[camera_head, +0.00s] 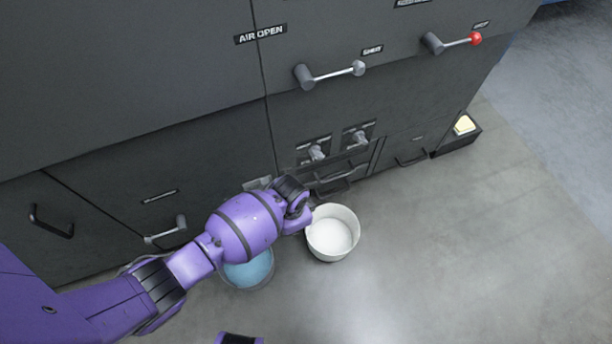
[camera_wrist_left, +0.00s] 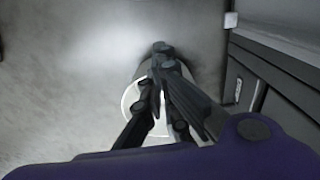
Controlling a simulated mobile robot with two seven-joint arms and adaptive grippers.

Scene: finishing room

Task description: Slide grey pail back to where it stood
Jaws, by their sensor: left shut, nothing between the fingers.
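A pail with a greyish rim and blue contents (camera_head: 248,273) stands on the floor, partly hidden behind my left forearm; it looks like the grey pail. A white pail with white contents (camera_head: 333,235) stands upright to its right, close to the cabinet front. My left gripper is shut and empty. In the head view my wrist hides its fingers, at the left side of the white pail. In the left wrist view the fingertips (camera_wrist_left: 154,68) are over a pale pail (camera_wrist_left: 130,97), which they partly cover; contact cannot be told.
A dark cabinet (camera_head: 130,130) with handles, levers and two small taps (camera_head: 317,152) stands along the back. A small dark open box (camera_head: 460,135) stands at its far right end. The grey floor (camera_head: 470,250) to the right and front is clear.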

